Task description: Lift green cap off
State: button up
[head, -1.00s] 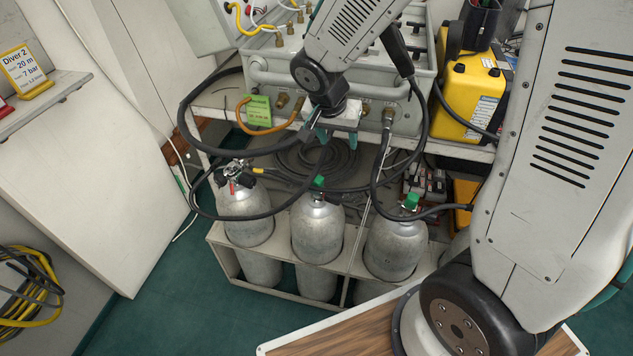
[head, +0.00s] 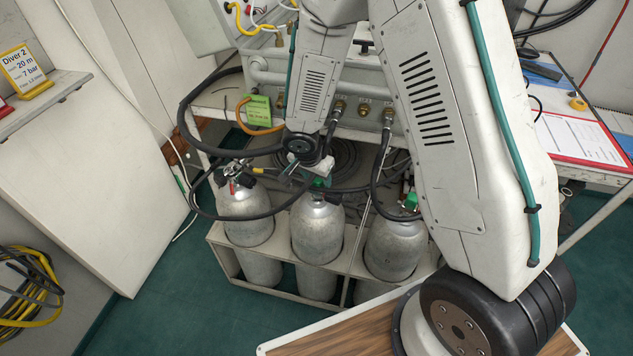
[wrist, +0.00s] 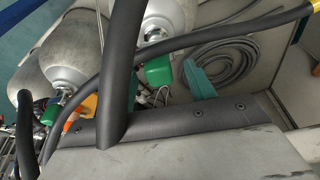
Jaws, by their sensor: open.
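A green cap (head: 319,183) sits on top of the middle grey cylinder (head: 317,228). It also shows in the wrist view (wrist: 158,70), below that cylinder's valve. My gripper (head: 311,177) is open and right at this cap in the head view, partly hiding it.
Black hoses (head: 245,214) loop around the cylinder tops, and a thick one (wrist: 121,70) crosses close before the wrist camera. The left cylinder (head: 246,215) carries a fitting and hose. The grey panel (head: 362,100) and a coiled hose (wrist: 225,65) lie behind.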

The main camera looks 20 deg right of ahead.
jog(key=shift+w+f, duration=0.1)
jog(key=shift+f, duration=0.25)
jog(key=shift+d, duration=0.1)
jog(key=c, duration=1)
jog(key=shift+c, duration=0.2)
